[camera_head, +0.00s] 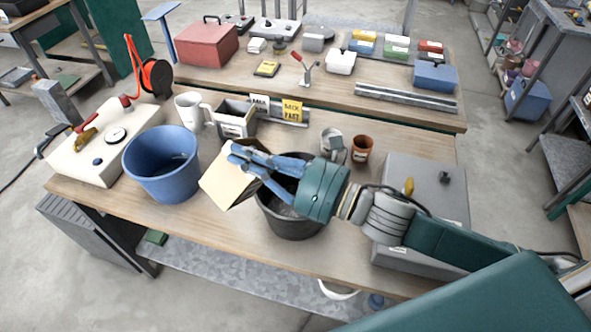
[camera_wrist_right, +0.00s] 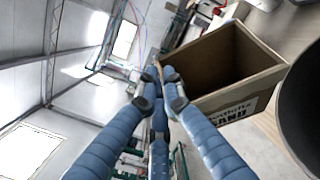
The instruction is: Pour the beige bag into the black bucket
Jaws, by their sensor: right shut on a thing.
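The beige bag (camera_head: 228,182) is a stiff, box-like bag, held tilted at the left side of the black bucket (camera_head: 292,222). In the right wrist view the bag (camera_wrist_right: 235,75) shows its open mouth, a brown inside and a label reading SAND. My right gripper (camera_head: 240,156) is shut on the bag's upper edge; its blue fingers (camera_wrist_right: 165,80) also show in the wrist view. The bucket stands upright on the table, its mouth partly hidden by my gripper. A dark curved rim (camera_wrist_right: 302,110), probably the bucket's, shows beside the bag. My left gripper is out of view.
A blue bucket (camera_head: 160,170) stands just left of the bag. A white jug (camera_head: 190,110), a grey container (camera_head: 236,120), a metal cup (camera_head: 332,142) and a brown cup (camera_head: 361,150) stand behind. A grey case (camera_head: 428,185) lies right, under my arm.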

